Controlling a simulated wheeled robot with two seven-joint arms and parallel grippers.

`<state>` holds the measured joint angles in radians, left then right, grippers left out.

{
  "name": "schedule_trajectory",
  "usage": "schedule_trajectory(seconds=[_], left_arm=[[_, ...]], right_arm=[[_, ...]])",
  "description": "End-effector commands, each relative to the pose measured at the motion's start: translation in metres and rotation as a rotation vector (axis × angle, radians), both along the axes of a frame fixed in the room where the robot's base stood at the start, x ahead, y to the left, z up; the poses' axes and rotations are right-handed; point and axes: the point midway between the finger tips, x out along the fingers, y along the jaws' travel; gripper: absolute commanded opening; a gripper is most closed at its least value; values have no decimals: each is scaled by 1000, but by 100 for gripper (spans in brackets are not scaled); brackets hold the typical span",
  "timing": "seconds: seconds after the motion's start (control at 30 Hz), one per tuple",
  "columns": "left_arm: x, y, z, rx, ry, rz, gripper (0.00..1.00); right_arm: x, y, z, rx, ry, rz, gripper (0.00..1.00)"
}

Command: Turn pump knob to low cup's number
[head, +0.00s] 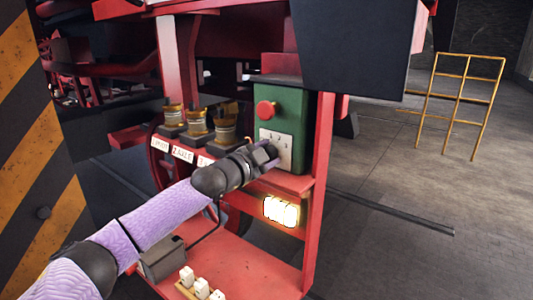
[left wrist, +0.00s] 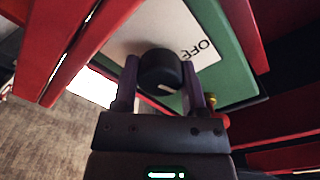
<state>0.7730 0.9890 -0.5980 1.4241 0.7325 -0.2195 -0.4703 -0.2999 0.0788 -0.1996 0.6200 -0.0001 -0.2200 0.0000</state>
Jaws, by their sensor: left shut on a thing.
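A green pump box (head: 292,101) carries a white number plate (head: 275,141); the numbers are small in the head view. In the left wrist view the plate (left wrist: 153,30) shows the word OFF near the black knob (left wrist: 159,70), which has a pale mark on its rim. My left gripper (head: 265,154) is shut on the knob, one finger on each side, and hides it in the head view. Three cups with brass-coloured tops, left (head: 172,114), middle (head: 196,122) and right (head: 226,122), stand left of the box above white labels. I cannot tell their levels. My right gripper is not in view.
A red button (head: 266,110) is on the pump box. A bright lamp (head: 281,211) glows below it. Small white blocks (head: 201,287) stand on the red shelf (head: 250,265). A red post (head: 318,195) rises just right. Open floor and a yellow railing (head: 459,100) lie farther right.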

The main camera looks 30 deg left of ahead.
Motion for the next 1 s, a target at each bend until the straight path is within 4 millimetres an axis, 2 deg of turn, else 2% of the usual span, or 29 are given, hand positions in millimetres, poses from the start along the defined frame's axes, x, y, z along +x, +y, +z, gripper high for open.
schedule_trajectory(seconds=[0.27,0.3,0.43,0.77,0.87,1.0], left_arm=[[0,0,0,0,0,0,0],[0,0,0,0,-1,-1,61],[0,0,0,-1,0,0,89],[-6,1,-2,-1,1,-1,90],[-21,3,-5,2,1,-1,90],[-56,6,-10,8,4,-1,90]], right_arm=[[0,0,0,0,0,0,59],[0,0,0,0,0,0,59],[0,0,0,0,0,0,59],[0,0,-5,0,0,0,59],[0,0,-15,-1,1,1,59],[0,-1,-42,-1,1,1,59]])
